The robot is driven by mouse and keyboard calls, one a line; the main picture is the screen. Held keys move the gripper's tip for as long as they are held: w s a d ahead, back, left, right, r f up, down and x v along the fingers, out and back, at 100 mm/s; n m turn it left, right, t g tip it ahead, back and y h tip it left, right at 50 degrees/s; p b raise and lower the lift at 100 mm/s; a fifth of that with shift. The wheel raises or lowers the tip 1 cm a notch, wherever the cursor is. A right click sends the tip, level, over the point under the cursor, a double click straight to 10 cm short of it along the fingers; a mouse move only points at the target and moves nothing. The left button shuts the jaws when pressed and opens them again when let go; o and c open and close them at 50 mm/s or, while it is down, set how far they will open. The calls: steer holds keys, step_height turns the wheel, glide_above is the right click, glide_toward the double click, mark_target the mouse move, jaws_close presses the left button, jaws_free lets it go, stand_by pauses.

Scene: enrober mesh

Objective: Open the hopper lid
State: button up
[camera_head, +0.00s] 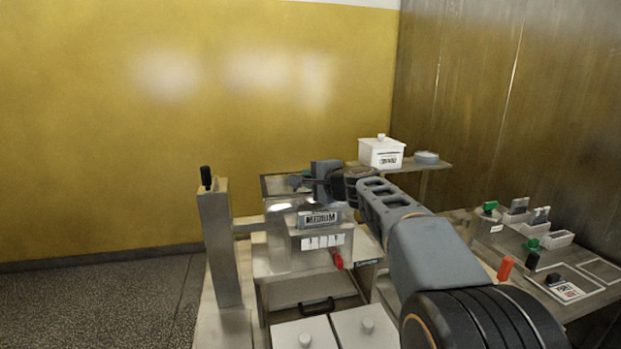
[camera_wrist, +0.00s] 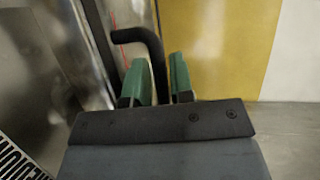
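The hopper (camera_head: 278,208) is a metal box on top of the machine in the middle of the head view, with a dark-edged flat top that I take for its lid (camera_head: 275,186). My gripper (camera_head: 305,181) is over this top, and my arm hides its right part. In the wrist view a bent black handle (camera_wrist: 150,42) stands beside a shiny metal surface. The green fingertips of my gripper (camera_wrist: 160,83) lie on either side of the handle. The narrow gap between them looks filled by it, so they appear shut on it. The lid looks flat; its hinge cannot be made out.
A metal post with a black knob (camera_head: 206,178) stands left of the machine. A white lidded box (camera_head: 381,153) is on a shelf behind my arm. A table at the right (camera_head: 510,262) holds small trays and coloured pieces. Two white lids (camera_head: 305,334) are in front. Floor is free at left.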

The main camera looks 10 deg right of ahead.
jaws_close()
steer(key=shift+r, duration=0.1)
stand_by(0.3)
